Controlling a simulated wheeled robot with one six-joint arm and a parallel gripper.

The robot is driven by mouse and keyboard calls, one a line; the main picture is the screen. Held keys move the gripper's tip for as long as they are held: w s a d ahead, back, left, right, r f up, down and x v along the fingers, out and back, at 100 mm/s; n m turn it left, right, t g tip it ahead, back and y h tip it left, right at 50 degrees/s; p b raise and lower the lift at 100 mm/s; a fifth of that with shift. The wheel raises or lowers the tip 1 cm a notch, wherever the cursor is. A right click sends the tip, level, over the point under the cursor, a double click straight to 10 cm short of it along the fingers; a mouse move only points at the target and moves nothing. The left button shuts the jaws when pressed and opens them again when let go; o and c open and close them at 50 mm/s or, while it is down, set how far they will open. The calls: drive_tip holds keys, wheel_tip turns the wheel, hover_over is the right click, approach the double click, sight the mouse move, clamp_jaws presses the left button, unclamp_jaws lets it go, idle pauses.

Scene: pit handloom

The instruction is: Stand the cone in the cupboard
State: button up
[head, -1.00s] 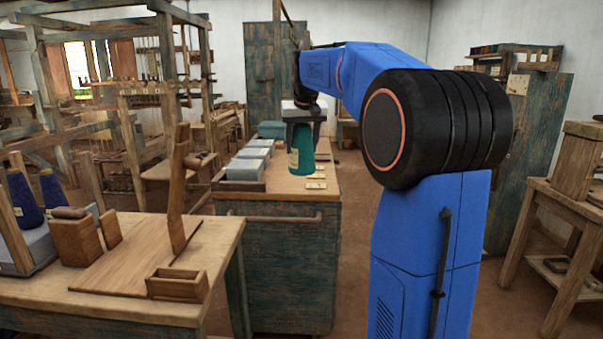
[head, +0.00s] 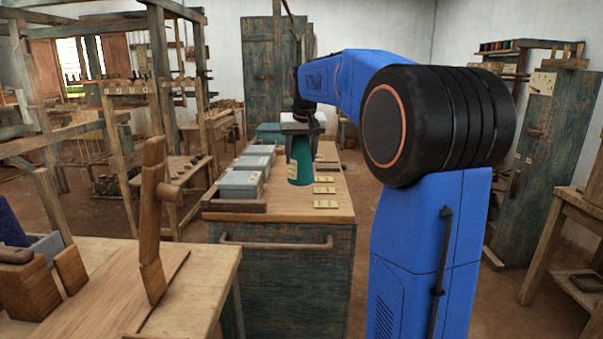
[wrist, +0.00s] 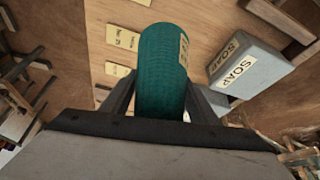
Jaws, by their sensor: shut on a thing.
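The teal cone (head: 300,170) hangs upright in my gripper (head: 300,148), over the wooden top of the blue-green counter (head: 285,212). In the wrist view the cone (wrist: 162,58) lies between the two dark fingers of my gripper (wrist: 160,98), which is shut on it. The cone has a pale label on its side. I cannot tell whether its base touches the counter top. A tall blue-green cupboard (head: 263,85) stands against the back wall, its door looking closed. Another tall blue-green cabinet (head: 553,130) stands at the right. I cannot tell which is the task's cupboard.
Grey boxes (head: 240,183) stand on the counter's left side; in the wrist view a grey box (wrist: 247,66) reads SOAP. Small yellow labels (head: 326,204) lie along the right. A wooden table (head: 95,290) is at front left, a loom frame (head: 160,80) behind it.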

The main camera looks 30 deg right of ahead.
sight(302, 146)
drive_tip(key=shift+f, duration=2.5)
drive_tip(key=o, duration=1.2)
drive_tip(key=shift+f, duration=0.1)
drive_tip(key=v, duration=1.2)
